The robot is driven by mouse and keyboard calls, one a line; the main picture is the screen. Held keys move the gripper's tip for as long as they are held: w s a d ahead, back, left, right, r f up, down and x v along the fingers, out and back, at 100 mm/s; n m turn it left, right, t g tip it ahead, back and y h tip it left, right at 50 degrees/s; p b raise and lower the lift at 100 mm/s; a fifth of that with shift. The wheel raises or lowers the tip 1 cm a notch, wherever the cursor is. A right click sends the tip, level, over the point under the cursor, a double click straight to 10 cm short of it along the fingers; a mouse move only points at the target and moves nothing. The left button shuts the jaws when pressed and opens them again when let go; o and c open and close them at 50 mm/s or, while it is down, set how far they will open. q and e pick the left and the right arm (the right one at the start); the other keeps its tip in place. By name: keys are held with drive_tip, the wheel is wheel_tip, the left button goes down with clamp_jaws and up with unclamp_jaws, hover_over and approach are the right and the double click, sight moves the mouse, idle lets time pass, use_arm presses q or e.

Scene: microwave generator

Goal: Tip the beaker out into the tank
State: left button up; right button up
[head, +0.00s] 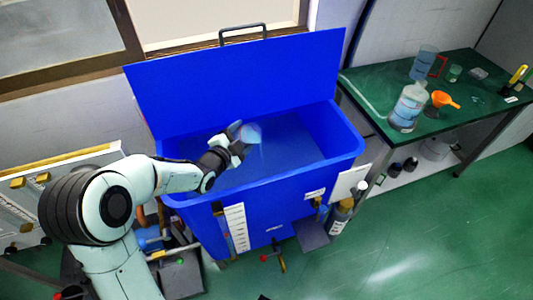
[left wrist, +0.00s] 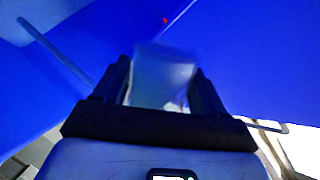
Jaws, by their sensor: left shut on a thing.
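The blue tank (head: 285,190) stands open against the wall, its lid (head: 235,85) raised behind it. My left gripper (head: 240,138) is over the tank's opening and shut on a clear beaker (head: 251,133). The beaker looks tilted, with its round end towards the head camera. In the left wrist view the beaker (left wrist: 162,78) sits between the two dark fingers, with the blue tank walls around it. I cannot tell whether liquid is in it. My right gripper is not in view.
A green table (head: 375,95) at the right holds a large water bottle (head: 408,106), an orange funnel (head: 444,99) and small items. Bottles (head: 340,217) and tools stand at the tank's front. The green floor (head: 430,230) at the right is clear.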

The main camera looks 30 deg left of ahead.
sight(240, 134)
use_arm(q)
drive_tip(key=shift+r+m+y+p, duration=0.4)
drive_tip(key=shift+r+m+p, duration=0.2)
drive_tip(key=shift+m, duration=0.2)
idle(0.9)
drive_tip(key=shift+r+m+y+p, duration=0.3)
drive_tip(key=shift+r+m+p, duration=0.2)
drive_tip(key=shift+m+p, duration=0.25)
idle(0.6)
drive_tip(key=shift+d+r+m+y+b, duration=0.3)
drive_tip(key=shift+d+r+m+b, duration=0.1)
drive_tip(key=shift+d+m+b, duration=0.4)
idle(0.6)
drive_tip(key=shift+d+r+m+y, duration=0.15)
drive_tip(key=shift+r+m+y, duration=0.25)
drive_tip(key=shift+r+m, duration=0.25)
idle(1.1)
drive_tip(key=shift+a+f+n+h, duration=0.3)
drive_tip(key=shift+f+n, duration=0.25)
drive_tip(key=shift+n, duration=0.15)
drive_tip(key=shift+a+f+n, duration=0.1)
drive_tip(key=shift+a+n, duration=0.1)
drive_tip(key=shift+n, duration=0.1)
drive_tip(key=shift+f, duration=0.15)
